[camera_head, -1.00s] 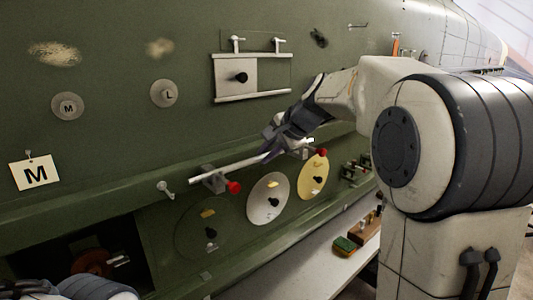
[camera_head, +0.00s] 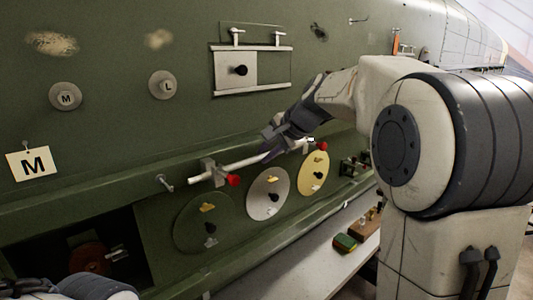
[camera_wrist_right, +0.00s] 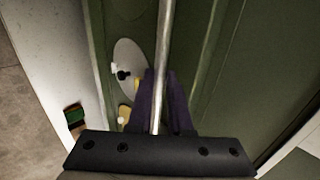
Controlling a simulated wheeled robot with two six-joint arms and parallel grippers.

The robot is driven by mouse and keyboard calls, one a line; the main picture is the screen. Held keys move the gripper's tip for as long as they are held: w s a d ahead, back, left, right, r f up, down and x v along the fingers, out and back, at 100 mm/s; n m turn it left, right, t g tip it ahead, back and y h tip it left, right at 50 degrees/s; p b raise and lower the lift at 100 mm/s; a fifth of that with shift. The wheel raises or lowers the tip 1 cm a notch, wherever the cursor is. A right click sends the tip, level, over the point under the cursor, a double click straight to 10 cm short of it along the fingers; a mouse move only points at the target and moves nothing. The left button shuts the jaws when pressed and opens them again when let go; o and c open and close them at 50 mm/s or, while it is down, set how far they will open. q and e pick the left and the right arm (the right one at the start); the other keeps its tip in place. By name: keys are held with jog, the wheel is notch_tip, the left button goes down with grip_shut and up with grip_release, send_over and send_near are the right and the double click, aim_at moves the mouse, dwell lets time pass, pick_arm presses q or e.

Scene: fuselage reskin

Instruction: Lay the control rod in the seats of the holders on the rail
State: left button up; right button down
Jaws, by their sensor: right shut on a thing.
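The control rod (camera_head: 240,164) is a long pale metal bar, slightly sloped in the head view. My right gripper (camera_head: 276,146) is shut on it near its right part. In the right wrist view the rod (camera_wrist_right: 165,50) runs between the dark fingers (camera_wrist_right: 158,100). The left holder (camera_head: 208,166), with a red knob (camera_head: 233,181), is at the rod's left part. I cannot tell whether the rod rests in its seat. My left gripper is out of view.
The rail (camera_head: 110,203) runs along the green fuselage wall. Below it are several round dials (camera_head: 268,195). A framed plate (camera_head: 237,70) is above. A dark opening (camera_head: 80,250) is at lower left. A bench (camera_head: 310,265) with small blocks (camera_head: 345,243) stands below right.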

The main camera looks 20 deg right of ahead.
jog(key=c, duration=0.8)
grip_release()
jog(key=shift+o, duration=0.2)
